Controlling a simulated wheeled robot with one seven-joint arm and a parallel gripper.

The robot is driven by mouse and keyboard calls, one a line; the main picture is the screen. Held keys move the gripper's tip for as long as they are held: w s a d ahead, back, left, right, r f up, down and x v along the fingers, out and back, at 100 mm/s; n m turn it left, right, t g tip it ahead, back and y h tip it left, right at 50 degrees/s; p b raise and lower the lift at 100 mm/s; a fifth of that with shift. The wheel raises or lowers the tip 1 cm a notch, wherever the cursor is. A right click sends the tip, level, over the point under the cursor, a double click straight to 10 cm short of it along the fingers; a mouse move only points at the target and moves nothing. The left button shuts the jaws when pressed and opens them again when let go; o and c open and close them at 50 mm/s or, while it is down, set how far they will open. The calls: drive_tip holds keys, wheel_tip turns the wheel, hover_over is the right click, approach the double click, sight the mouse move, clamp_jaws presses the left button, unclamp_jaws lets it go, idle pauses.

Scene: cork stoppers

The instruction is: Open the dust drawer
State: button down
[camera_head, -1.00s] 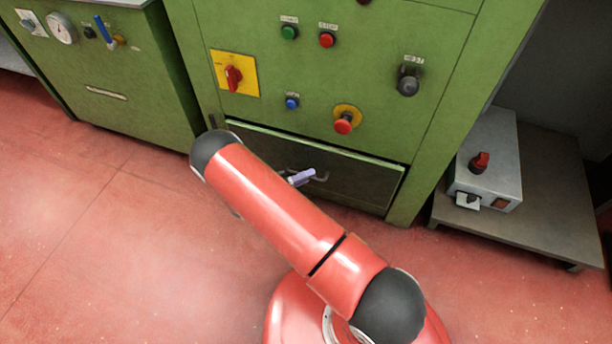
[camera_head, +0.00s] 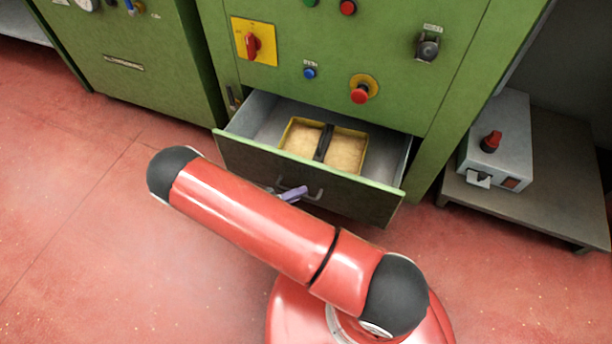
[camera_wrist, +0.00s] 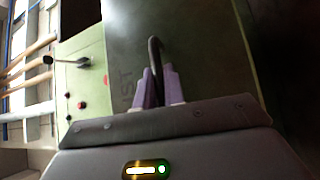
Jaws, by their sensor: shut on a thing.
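The dust drawer (camera_head: 245,162) stands pulled partly out of the green machine, with its grey inside showing. A yellow-rimmed tray (camera_head: 362,150) with a dark middle bar and pale tan dust lies in it. My gripper (camera_head: 294,193), with purple fingers, is at the drawer's front, at its curved handle (camera_head: 316,194). In the wrist view the two fingers of my gripper (camera_wrist: 158,88) are closed around the dark handle (camera_wrist: 154,55). My red arm hides part of the drawer front's lower left.
The machine's panel has a red knob on a yellow plate (camera_head: 253,42), a blue button (camera_head: 309,73) and a red mushroom button (camera_head: 360,94). A grey switch box (camera_head: 497,145) stands on a low platform (camera_head: 560,170) at the right. Red floor at the left is clear.

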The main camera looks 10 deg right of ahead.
drive_tip(key=s+a, duration=0.4)
drive_tip(key=s, duration=0.1)
drive_tip(key=shift+s+a, duration=0.15)
drive_tip(key=shift+s, duration=0.15)
drive_tip(key=c, duration=1.5)
unclamp_jaws()
drive_tip(key=a, duration=0.5)
drive_tip(key=s+a+f, duration=0.1)
drive_tip(key=a, duration=0.1)
drive_tip(key=shift+s+a+b, duration=0.1)
drive_tip(key=shift+a+b, duration=0.2)
drive_tip(key=shift+b, duration=0.05)
